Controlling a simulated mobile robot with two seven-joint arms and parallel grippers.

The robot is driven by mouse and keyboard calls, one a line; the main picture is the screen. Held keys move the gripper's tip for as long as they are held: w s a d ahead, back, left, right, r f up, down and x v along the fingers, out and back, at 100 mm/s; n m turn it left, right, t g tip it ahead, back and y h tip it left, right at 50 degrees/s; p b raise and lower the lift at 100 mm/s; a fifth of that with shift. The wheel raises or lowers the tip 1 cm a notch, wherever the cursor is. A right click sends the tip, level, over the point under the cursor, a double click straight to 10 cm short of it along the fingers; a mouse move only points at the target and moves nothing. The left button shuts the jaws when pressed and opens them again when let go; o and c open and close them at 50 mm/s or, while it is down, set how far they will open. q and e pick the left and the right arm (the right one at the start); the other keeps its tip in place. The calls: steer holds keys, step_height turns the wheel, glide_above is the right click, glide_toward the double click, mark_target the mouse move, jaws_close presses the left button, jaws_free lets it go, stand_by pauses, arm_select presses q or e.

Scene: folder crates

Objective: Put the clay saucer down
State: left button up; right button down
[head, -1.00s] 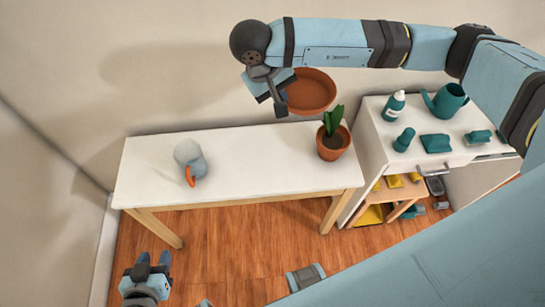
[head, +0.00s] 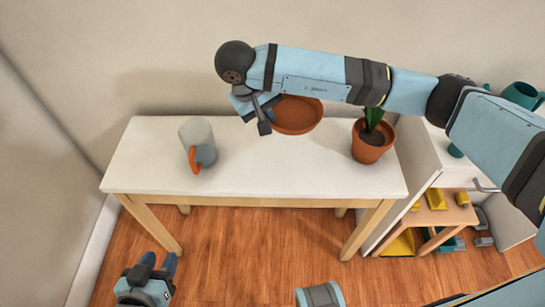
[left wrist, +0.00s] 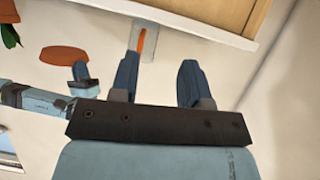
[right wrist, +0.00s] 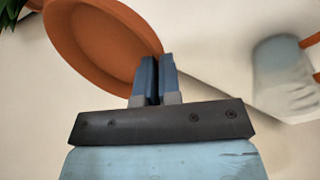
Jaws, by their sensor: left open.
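The clay saucer (head: 298,114) is a shallow terracotta dish over the back of the white table (head: 240,182), left of the potted plant. It also fills the upper left of the right wrist view (right wrist: 95,45). My right gripper (head: 262,112) comes from above with its fingers close together on the saucer's rim, as the right wrist view shows (right wrist: 157,78). The saucer looks roughly level; I cannot tell whether it touches the table. My left gripper (head: 160,264) is low in front of the table, empty, its fingers apart in the left wrist view (left wrist: 160,82).
A grey mug (head: 197,140) with an orange handle stands on the table's left part. A potted plant (head: 370,145) stands at its right end. A white cabinet and a small wooden stool (head: 440,212) are to the right. The table's middle front is clear.

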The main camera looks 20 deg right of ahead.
step_height(320, 180, down, 11)
steer(key=shift+r+b, duration=0.1)
steer(key=shift+b, duration=0.7)
step_height(320, 180, down, 4)
steer(key=shift+r+b, duration=0.15)
steer(key=shift+b, duration=0.25)
steer(key=shift+f, duration=0.25)
steer(key=c, duration=1.3)
jaws_free()
arm_select(q)
steer(key=d+r+t, duration=0.1)
steer(key=w+r+h, duration=0.1)
steer(key=r, duration=0.1)
steer(key=w+d+r+t, duration=0.1)
steer(key=shift+d+r+t+h, duration=0.3)
steer(key=shift+h, duration=0.1)
